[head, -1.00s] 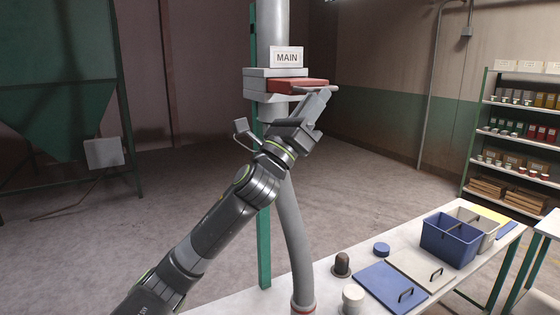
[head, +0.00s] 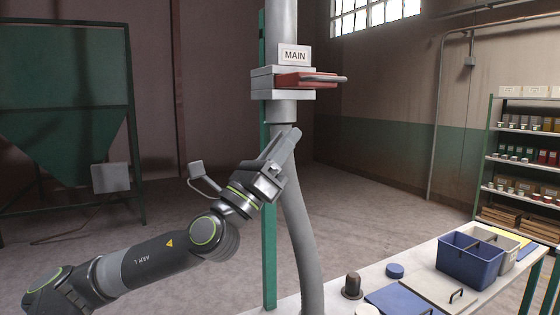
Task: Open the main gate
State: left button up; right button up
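The red plate sticks out of the front and right of the housing. My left gripper (head: 293,137) is below the housing, in front of the pipe, its fingers pointing up and right. It is apart from the handle and holds nothing visible. Its fingers overlap from this side, so their gap is unclear. My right gripper is out of view.
A green post (head: 269,220) stands behind the pipe. A bench (head: 440,252) at lower right carries a blue bin (head: 468,262), lids and small round parts. A green hopper (head: 65,90) stands at left, shelves (head: 505,185) at far right. The floor between is clear.

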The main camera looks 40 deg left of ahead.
pick_arm(q)
jog(key=shift+s+f, duration=0.3)
dwell(0.5)
